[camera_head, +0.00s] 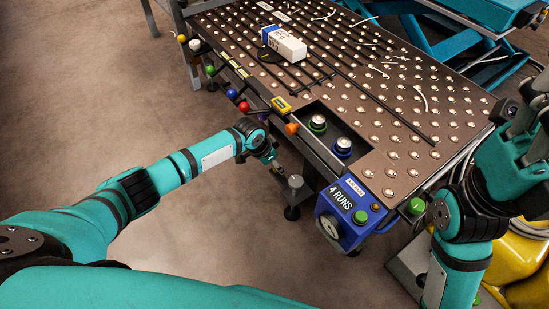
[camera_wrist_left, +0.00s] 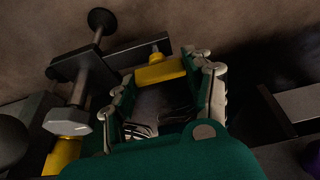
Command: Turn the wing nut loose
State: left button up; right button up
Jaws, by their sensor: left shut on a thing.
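In the left wrist view a yellow piece, which looks like the wing nut (camera_wrist_left: 160,71), sits between the fingertips of my left gripper (camera_wrist_left: 165,78). A brass-coloured stud end stands just above it, by a dark metal bar (camera_wrist_left: 120,58). The gripper is shut on the yellow piece. In the head view my left gripper (camera_head: 272,163) is low at the table's front side, beside a grey post-like fitting (camera_head: 295,186); the nut is too small to make out there. My right arm's gripper (camera_head: 530,125) is at the right edge, partly cut off, its fingers unclear.
The roller-ball table (camera_head: 400,150) carries a white-and-blue box (camera_head: 284,43) and loose white strips. A blue "4 RUNS" control box (camera_head: 345,213) hangs at its front corner, right of my left gripper. Coloured knobs line the front edge. Brown floor at left is clear.

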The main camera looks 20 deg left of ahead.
pick_arm(q)
jog(key=o, duration=1.2)
jog(key=shift+r, duration=0.1)
jog(key=v, duration=1.1)
jog(key=shift+s+a+r, duration=0.15)
jog(key=shift+a+r, duration=0.05)
jog(key=shift+r, duration=0.15)
